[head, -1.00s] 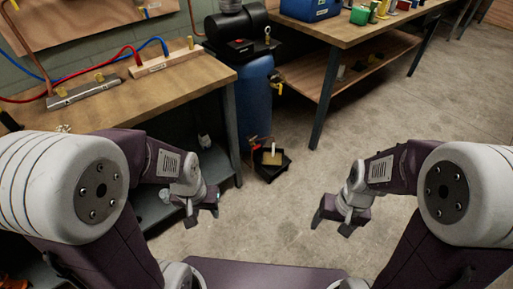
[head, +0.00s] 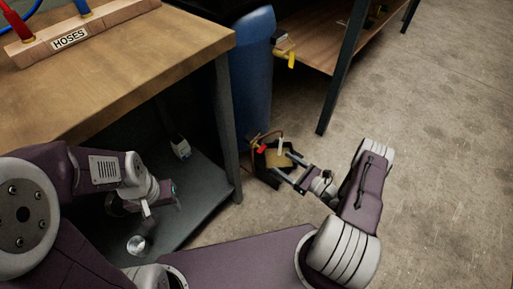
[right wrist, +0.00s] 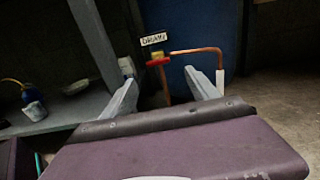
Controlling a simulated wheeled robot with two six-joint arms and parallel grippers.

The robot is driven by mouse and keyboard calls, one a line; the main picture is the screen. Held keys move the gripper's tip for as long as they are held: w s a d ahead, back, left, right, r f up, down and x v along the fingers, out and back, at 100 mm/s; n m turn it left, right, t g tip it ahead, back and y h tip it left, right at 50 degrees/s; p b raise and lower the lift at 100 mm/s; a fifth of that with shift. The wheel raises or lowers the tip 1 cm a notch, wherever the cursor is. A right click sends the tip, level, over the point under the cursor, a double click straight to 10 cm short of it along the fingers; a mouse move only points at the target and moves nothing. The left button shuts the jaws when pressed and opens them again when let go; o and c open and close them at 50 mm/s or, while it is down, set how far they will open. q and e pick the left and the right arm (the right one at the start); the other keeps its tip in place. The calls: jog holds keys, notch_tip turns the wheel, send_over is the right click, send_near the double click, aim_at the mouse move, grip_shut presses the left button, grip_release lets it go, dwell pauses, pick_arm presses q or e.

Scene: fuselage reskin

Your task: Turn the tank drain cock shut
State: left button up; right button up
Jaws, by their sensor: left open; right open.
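The drain cock's red handle (head: 261,149) shows low at the foot of the blue tank (head: 252,75). In the right wrist view the red handle (right wrist: 158,62) lies across a copper pipe, below a brass-yellow part and a white DRAIN label (right wrist: 154,39). The blue tank (right wrist: 205,25) is behind it. My right gripper (head: 283,167) is open and reaches low towards the cock. In its wrist view the handle appears between the spread fingertips (right wrist: 159,72), apparently beyond them; contact cannot be told. My left gripper (head: 160,203) is open and empty near the bench's lower shelf.
A black tray (head: 272,180) with a tan block stands on the floor by the tank. A copper pipe (right wrist: 195,50) bends down beside the cock. A bench leg (head: 227,130) stands left; open floor (head: 430,150) lies right.

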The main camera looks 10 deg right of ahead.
aim_at(260, 147)
jog(key=b+x, duration=0.4)
jog(key=x, duration=0.5)
jog(key=shift+s+a, duration=0.15)
jog(key=shift+s, duration=0.05)
jog(key=shift+r, duration=0.15)
jog(key=c, duration=1.4)
